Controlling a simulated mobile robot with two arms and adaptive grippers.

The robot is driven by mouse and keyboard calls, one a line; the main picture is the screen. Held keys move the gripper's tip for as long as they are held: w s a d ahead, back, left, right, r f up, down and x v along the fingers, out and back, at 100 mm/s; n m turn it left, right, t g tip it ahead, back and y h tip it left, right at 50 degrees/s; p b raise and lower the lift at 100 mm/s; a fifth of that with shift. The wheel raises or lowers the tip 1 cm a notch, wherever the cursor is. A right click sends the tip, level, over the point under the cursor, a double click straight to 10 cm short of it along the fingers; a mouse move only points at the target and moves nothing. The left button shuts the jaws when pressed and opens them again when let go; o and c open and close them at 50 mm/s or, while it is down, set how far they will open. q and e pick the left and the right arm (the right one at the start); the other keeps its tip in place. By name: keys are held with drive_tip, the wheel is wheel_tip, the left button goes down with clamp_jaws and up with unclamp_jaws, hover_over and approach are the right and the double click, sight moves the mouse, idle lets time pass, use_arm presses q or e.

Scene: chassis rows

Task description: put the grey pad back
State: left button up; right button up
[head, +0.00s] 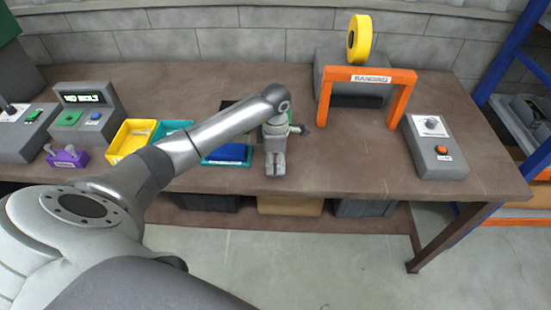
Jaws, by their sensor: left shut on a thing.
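My left gripper (275,168) points down over the middle of the brown workbench (330,170), just right of a teal tray with a blue pad (228,153) in it. It is shut on a small grey thing, which I take to be the grey pad. The pad blends with the grey fingers and is mostly hidden, so its outline and its gap to the bench are unclear. My left arm covers part of the trays behind it. My right gripper is not in view.
A yellow tray (117,155), a purple block (66,157) and a grey console (88,108) stand left. An orange arch (370,74) with a yellow roll (360,38) stands behind right. A grey button box (443,168) is at the right. The bench between gripper and box is clear.

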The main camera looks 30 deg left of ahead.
use_arm(q)
drive_tip(key=shift+f, duration=0.2)
drive_tip(key=shift+f, duration=0.1)
drive_tip(key=shift+f, duration=0.15)
drive_tip(key=o, duration=0.9)
